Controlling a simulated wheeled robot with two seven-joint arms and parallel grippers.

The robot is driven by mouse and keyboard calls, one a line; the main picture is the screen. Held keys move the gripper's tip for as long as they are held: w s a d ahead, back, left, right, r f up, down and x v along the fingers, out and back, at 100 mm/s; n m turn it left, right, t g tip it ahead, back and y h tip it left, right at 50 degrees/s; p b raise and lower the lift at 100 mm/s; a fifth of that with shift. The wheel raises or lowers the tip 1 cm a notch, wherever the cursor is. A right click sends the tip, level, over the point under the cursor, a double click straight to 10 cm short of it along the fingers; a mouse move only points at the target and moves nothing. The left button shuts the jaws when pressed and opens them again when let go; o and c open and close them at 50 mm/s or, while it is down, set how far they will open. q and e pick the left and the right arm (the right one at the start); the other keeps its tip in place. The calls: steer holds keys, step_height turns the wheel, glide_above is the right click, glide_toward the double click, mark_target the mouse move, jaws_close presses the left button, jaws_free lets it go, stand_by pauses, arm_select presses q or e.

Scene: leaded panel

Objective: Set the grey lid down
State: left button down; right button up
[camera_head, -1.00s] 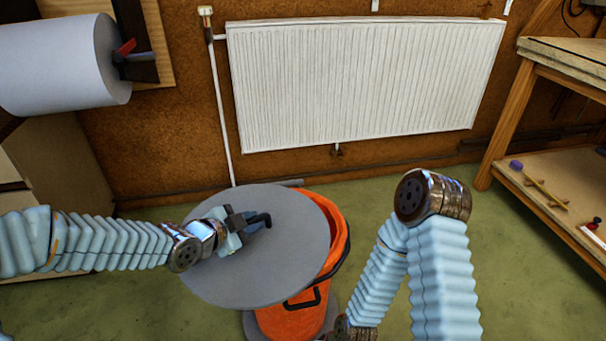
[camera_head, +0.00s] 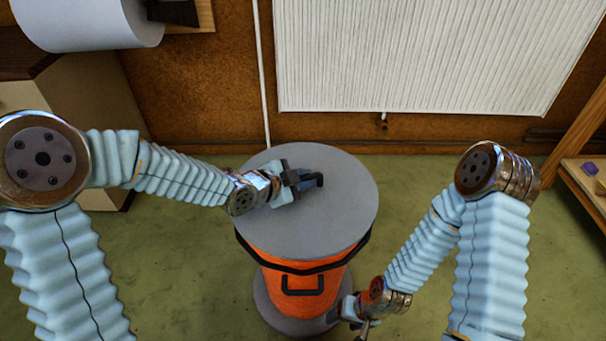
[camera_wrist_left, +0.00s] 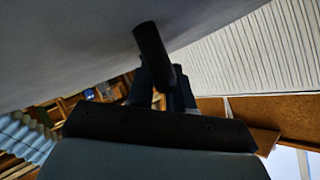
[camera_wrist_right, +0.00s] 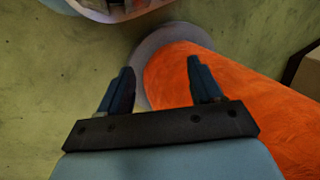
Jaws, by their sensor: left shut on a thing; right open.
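The round grey lid (camera_head: 345,215) is over the top of the orange bin (camera_head: 305,273) in the head view and covers its opening. The bin's black rim shows just under the lid's front edge; I cannot tell whether the lid touches it. My left gripper (camera_head: 298,182) is shut on the lid's black handle (camera_head: 319,180); the handle also shows in the left wrist view (camera_wrist_left: 152,50). My right gripper (camera_head: 350,318) is low beside the bin's foot. In the right wrist view its fingers (camera_wrist_right: 162,82) are apart and empty, with the orange bin wall beyond them.
A white radiator (camera_head: 430,55) hangs on the brown wall behind. A large paper roll (camera_head: 85,25) is at the upper left. A wooden shelf (camera_head: 585,170) stands at the right. The green floor (camera_head: 190,275) around the bin is clear.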

arm_select(q)
steer(key=shift+f, duration=0.85)
steer(key=shift+f+b, duration=0.3)
steer(key=shift+b, duration=0.25)
steer(key=c, duration=0.9)
jaws_free()
steer(key=shift+s, duration=0.1)
